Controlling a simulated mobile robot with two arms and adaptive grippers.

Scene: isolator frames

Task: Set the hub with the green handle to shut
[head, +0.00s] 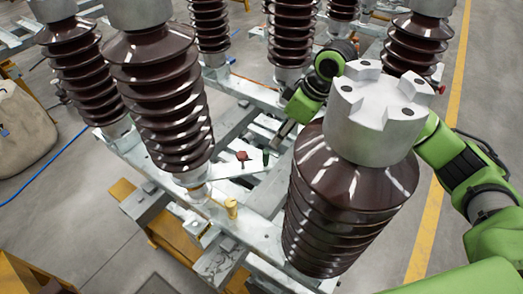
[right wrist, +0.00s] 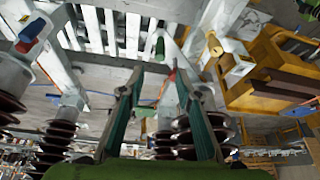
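The green handle (head: 266,157) is a small dark upright piece on the pale metal frame in the head view, beside a red handle (head: 242,156). In the right wrist view the green handle (right wrist: 160,47) shows beyond the fingertips, about midway between them. Its hub is too small to read its setting. My right gripper (head: 282,134) reaches in behind the big front insulator, partly hidden by it. In the right wrist view the gripper (right wrist: 159,75) is open, with nothing between its fingers, apart from the handle. My left gripper is not in view.
The large brown insulator (head: 345,195) with a grey cap stands close to my right arm. More insulators (head: 165,90) stand left and behind. A yellow handle (head: 231,208) sits on the front of the frame. A blue handle (right wrist: 33,33) shows at the wrist view's upper left.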

